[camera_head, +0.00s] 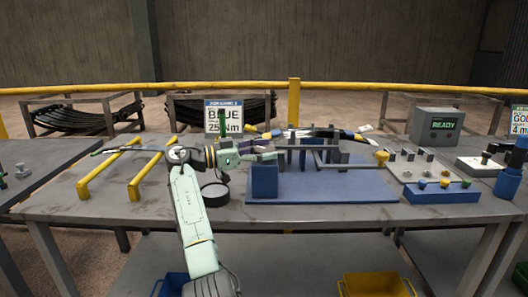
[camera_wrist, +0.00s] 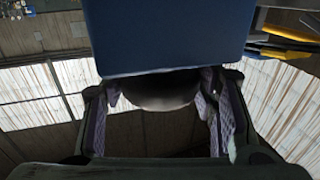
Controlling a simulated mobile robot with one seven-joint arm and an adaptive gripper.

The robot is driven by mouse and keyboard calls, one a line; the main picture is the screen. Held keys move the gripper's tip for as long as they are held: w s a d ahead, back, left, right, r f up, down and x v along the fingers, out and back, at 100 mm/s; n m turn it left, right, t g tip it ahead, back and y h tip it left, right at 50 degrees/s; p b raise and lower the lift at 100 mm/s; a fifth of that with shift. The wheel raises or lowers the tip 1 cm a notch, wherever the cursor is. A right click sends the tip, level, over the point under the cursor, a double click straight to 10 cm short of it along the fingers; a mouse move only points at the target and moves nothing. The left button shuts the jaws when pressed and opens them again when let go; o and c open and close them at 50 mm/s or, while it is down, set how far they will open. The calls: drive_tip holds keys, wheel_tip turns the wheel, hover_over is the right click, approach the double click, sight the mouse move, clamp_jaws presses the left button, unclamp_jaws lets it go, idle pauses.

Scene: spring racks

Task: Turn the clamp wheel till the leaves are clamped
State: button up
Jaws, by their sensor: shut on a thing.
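The clamp fixture stands on a blue base plate (camera_head: 340,186) on the table, with a blue block (camera_head: 265,182) at its left end. The leaves (camera_head: 318,133) lie across the fixture's upright posts as a long dark and pale strip. My gripper (camera_head: 268,148) is at the blue block's upper left. In the wrist view my gripper (camera_wrist: 160,110) is shut on a dark rounded thing, which seems to be the clamp wheel (camera_wrist: 160,92), just below the blue block (camera_wrist: 165,35). The wheel is hidden in the head view, and its turn cannot be told.
Two yellow rails (camera_head: 153,176) stand on the left of the table, and a dark round object (camera_head: 215,194) sits beside my arm. A box reading READY (camera_head: 437,125) stands at the back right. A blue tray (camera_head: 440,195) and a blue bottle-like tool (camera_head: 510,172) are at the right.

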drive_tip(key=o, duration=1.2)
drive_tip(key=shift+a, duration=0.1)
drive_tip(key=v, duration=1.1)
drive_tip(key=shift+s+a, duration=0.2)
drive_tip(key=shift+a, duration=0.15)
